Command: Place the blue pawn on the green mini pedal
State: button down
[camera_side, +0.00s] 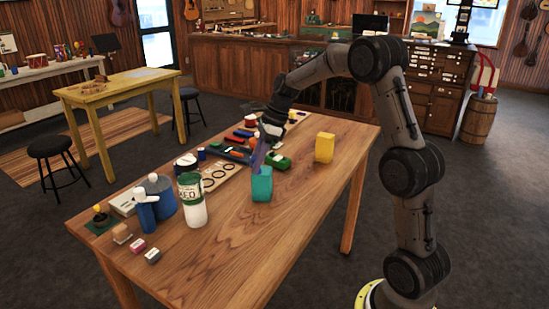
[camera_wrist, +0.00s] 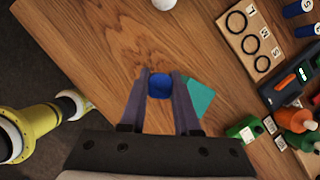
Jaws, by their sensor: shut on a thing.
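My gripper (camera_wrist: 160,78) is shut on the blue pawn (camera_wrist: 159,87), which shows between its two purple-grey fingers in the wrist view. In the side view my gripper (camera_side: 258,160) points down above the table, just behind the teal block, and the pawn cannot be made out there. The green mini pedal (camera_side: 280,162) sits on the table a little right of my fingers in the side view. In the wrist view the green pedal (camera_wrist: 243,127) is to the right of my fingers, clear of the pawn.
The teal block (camera_side: 262,186) stands close by my fingers; it also shows beside the right finger in the wrist view (camera_wrist: 203,96). The front right tabletop is clear.

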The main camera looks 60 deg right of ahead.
jog(key=s+d+r+m+t+h, duration=0.1)
jog(key=d+m+h, duration=0.1)
jog(key=d+m, duration=0.5)
jog(key=s+d+r+m+h, duration=0.1)
jog(key=d+r+m, duration=0.1)
jog(key=d, duration=0.9)
send_near(274, 156)
jog(key=shift+w+a+f, duration=0.15)
jog(key=shift+w+f, duration=0.25)
jog(key=shift+f, duration=0.1)
jog(key=shift+w+a+f, duration=0.15)
jog(key=shift+w+f, duration=0.25)
jog(key=shift+f, duration=0.05)
jog(key=shift+w+d+f, duration=0.15)
jog(key=shift+w+f, duration=0.1)
jog(key=shift+f, duration=1.6)
jog(key=shift+f, duration=0.15)
jog(key=c, duration=0.6)
grip_release()
jog(key=shift+c, duration=0.2)
